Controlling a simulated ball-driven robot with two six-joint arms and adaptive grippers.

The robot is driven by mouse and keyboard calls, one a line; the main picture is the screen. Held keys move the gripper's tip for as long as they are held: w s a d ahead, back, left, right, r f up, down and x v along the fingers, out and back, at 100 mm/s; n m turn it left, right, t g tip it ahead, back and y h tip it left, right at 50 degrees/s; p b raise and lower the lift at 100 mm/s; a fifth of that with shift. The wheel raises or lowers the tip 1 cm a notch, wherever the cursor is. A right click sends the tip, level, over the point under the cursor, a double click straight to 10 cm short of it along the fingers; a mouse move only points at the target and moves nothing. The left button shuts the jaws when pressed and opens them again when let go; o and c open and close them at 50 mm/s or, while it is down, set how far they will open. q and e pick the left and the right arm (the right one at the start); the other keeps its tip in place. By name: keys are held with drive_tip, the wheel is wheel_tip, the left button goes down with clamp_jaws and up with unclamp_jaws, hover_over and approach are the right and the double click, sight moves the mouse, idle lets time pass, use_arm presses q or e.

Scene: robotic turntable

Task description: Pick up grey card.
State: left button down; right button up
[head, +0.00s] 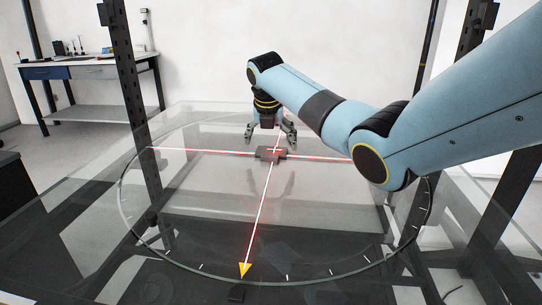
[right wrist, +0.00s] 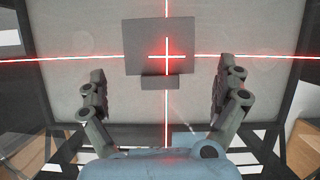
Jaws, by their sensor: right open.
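The grey card (right wrist: 145,40) is a flat dark rectangle on the glass turntable (head: 210,225), at the crossing of the red laser lines. It also shows in the head view (head: 264,154), small and dark. A narrow grey piece (right wrist: 160,83) sits at its lower edge in the right wrist view; I cannot tell whether it is part of the card. My right gripper (head: 270,136) points down just beyond the card in the head view. It also shows in the right wrist view (right wrist: 160,80), with its fingers spread wide and nothing between them gripped. My left gripper is out of view.
A yellow triangle marker (head: 245,269) lies at the turntable's near edge. Dark frame posts (head: 136,100) stand at both sides. A workbench (head: 92,72) with small items stands at the back left. The glass around the card is clear.

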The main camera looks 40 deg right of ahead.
sight(271, 152)
drive_tip(key=x, duration=0.3)
drive_tip(key=shift+w+f+b, duration=0.1)
drive_tip(key=shift+w+b, duration=0.05)
drive_tip(key=shift+b, duration=0.15)
drive_tip(key=c, duration=0.9)
